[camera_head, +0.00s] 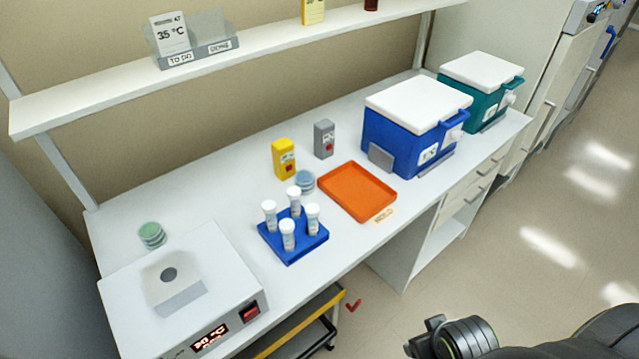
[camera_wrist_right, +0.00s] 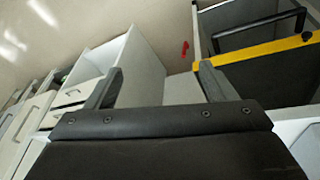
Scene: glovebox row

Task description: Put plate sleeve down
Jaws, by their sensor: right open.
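A short stack of round green-lidded plates (camera_head: 151,234) stands at the left of the bench, behind the white heating unit. A similar blue-tinted stack (camera_head: 304,181) stands between the yellow box and the blue tube rack. I cannot tell which, if either, is the plate sleeve. My right gripper (camera_wrist_right: 158,86) is open in the right wrist view, with nothing between its fingers. In the head view, part of my right arm shows at the bottom right, off the bench's front edge and away from both stacks. My left gripper is in neither view.
An orange tray (camera_head: 357,190) lies mid-bench beside the blue rack (camera_head: 294,236) of white-capped tubes. Blue (camera_head: 405,133) and teal (camera_head: 487,95) coolers stand at the right. A cart with a yellow edge (camera_head: 300,324) stands below the bench. A red item (camera_head: 353,305) is near it.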

